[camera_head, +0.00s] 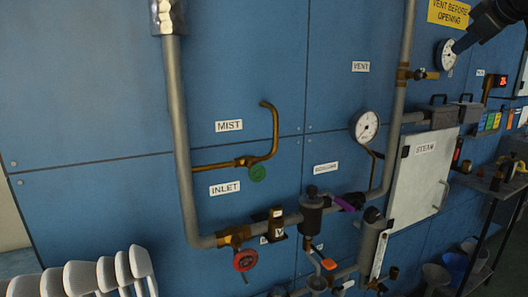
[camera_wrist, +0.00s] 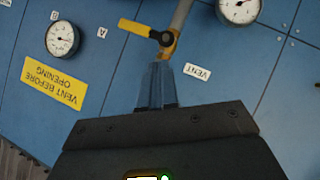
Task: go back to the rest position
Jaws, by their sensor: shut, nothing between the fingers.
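My gripper (camera_head: 462,44) shows at the top right of the head view, in front of the blue panel (camera_head: 330,60). Its bluish fingertips appear close to a round white gauge (camera_head: 446,54); I cannot tell the gap in depth. In the wrist view my gripper (camera_wrist: 158,75) has its fingers together, with nothing between them. Beyond the fingertips, in that view, is a valve with a yellow lever (camera_wrist: 140,29) on a pipe. Whether the tips touch anything there is not clear.
A yellow "VENT BEFORE OPENING" sign (camera_head: 449,12) is beside the arm. White sock forms (camera_head: 77,277) are at lower left.

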